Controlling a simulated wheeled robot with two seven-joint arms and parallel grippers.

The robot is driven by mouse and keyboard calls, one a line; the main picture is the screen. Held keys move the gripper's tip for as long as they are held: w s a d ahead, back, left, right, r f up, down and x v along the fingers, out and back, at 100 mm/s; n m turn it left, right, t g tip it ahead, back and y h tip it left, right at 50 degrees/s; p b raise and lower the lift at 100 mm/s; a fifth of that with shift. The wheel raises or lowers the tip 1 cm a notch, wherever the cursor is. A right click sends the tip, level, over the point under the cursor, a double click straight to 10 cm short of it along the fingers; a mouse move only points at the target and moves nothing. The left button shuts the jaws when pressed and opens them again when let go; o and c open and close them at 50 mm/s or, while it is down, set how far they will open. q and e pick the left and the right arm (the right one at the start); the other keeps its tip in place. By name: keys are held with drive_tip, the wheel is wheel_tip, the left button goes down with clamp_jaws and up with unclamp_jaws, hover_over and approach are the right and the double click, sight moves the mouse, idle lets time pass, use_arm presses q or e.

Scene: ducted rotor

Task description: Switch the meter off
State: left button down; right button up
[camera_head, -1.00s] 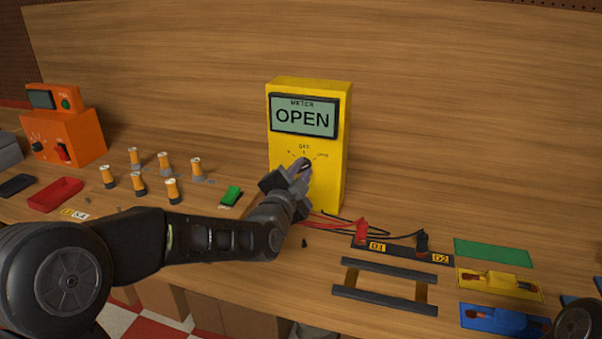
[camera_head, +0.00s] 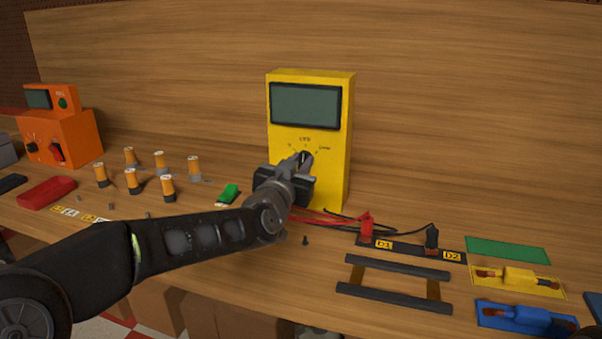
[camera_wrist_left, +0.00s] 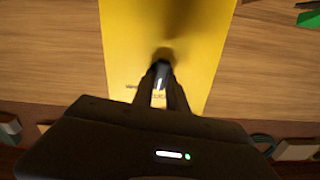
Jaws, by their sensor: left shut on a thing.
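The yellow meter (camera_head: 333,172) stands upright on the bench against the wooden back panel. Its display (camera_head: 305,105) is blank and dark. The dial knob (camera_head: 305,157) is on the front below the display, partly hidden by my left gripper. My left gripper (camera_head: 302,163) is shut on the knob, its fingertips at the meter's face. The left wrist view shows the fingers closed on the dark knob (camera_wrist_left: 161,70) with a white pointer line, against the yellow face. My right gripper is out of view.
A dark frame (camera_head: 394,302) lies in front. Several orange cylinders (camera_head: 160,161) and an orange device (camera_head: 62,138) stand left.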

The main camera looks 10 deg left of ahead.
use_arm(q)
drive_tip(key=shift+f+n+b, duration=0.1)
drive_tip(key=shift+n+b, duration=0.25)
drive_tip(key=shift+n, duration=0.35)
drive_tip(key=c, duration=1.3)
unclamp_jaws()
drive_tip(key=shift+s, duration=0.1)
drive_tip(key=shift+s+a, duration=0.15)
drive_tip(key=shift+s, duration=1.75)
drive_tip(key=shift+s+a, duration=0.15)
drive_tip(key=shift+s, duration=1.75)
